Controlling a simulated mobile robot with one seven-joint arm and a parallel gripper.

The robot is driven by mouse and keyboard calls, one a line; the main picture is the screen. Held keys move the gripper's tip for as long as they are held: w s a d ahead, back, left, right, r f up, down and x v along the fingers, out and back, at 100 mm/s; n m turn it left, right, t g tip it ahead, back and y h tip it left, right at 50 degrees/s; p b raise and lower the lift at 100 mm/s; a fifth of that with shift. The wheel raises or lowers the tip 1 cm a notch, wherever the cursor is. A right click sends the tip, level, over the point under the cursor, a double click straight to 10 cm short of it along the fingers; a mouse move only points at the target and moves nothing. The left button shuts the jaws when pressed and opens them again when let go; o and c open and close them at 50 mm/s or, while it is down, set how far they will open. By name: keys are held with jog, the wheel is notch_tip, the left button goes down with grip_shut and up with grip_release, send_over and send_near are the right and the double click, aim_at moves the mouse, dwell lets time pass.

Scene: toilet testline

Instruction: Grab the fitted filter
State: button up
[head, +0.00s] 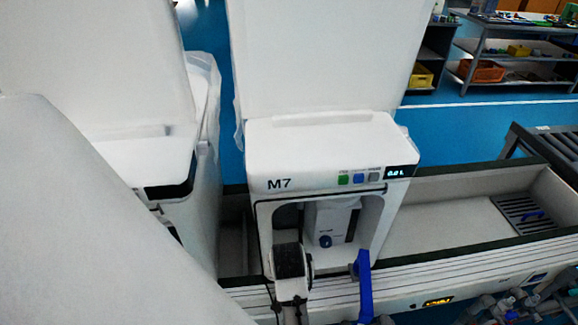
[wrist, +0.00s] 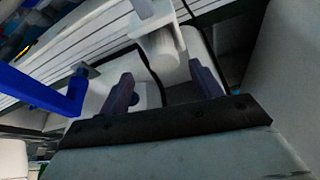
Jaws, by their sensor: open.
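In the head view, a dark ribbed cylinder (head: 290,262), which looks like the fitted filter, sits at the front of the machine marked M7 (head: 330,150), on a white bracket (head: 292,289). In the wrist view, a pale ribbed cylinder (wrist: 160,47) at the top centre seems to be the same part. My gripper (wrist: 163,82) is open, its two dark fingers apart, with the cylinder beyond the gap and nothing held. The distance to it is hard to judge. I cannot make out my gripper in the head view.
A blue lever (head: 365,285) stands right of the cylinder; it also shows in the wrist view (wrist: 45,92), left of my fingers. Metal rails (head: 420,268) run along the front. Shelves (head: 510,60) stand behind.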

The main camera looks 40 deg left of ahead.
jog(key=shift+a+p+x, duration=0.15)
jog(key=shift+p+x, duration=0.15)
jog(key=shift+x, duration=1.1)
jog(key=shift+a+p+x, duration=0.15)
jog(key=shift+p+x, duration=0.15)
jog(key=shift+x, duration=1.15)
jog(key=shift+r, duration=0.1)
jog(key=c, duration=1.1)
jog(key=shift+r, duration=0.1)
